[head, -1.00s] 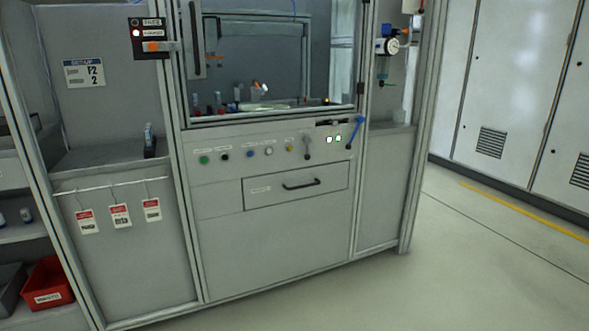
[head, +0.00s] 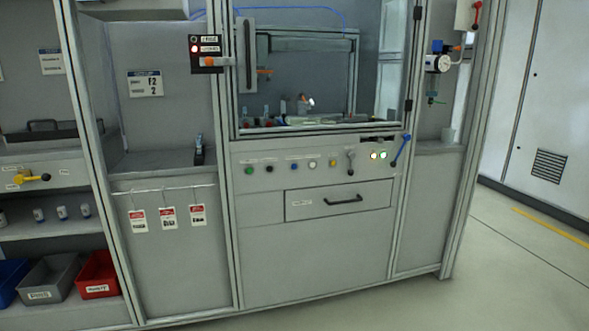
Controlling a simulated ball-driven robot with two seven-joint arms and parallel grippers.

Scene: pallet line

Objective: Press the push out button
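A row of buttons runs along the grey front panel (head: 264,185) of a machine, below its window. From left to right there are a green button (head: 249,170), a black button (head: 269,168), a blue button (head: 294,166), a white button (head: 312,164) and a yellow button (head: 332,162). Small labels sit above them but are too small to read, so I cannot tell which is the push out button. Neither of my grippers is in view.
Right of the buttons are a grey lever (head: 351,160), two lit lamps (head: 378,155) and a blue handle (head: 401,150). A drawer (head: 300,207) is below. Red-and-white tags (head: 168,218) hang from a rail. Bins, including a red bin (head: 98,275), are lower left. Floor (head: 480,290) is clear at right.

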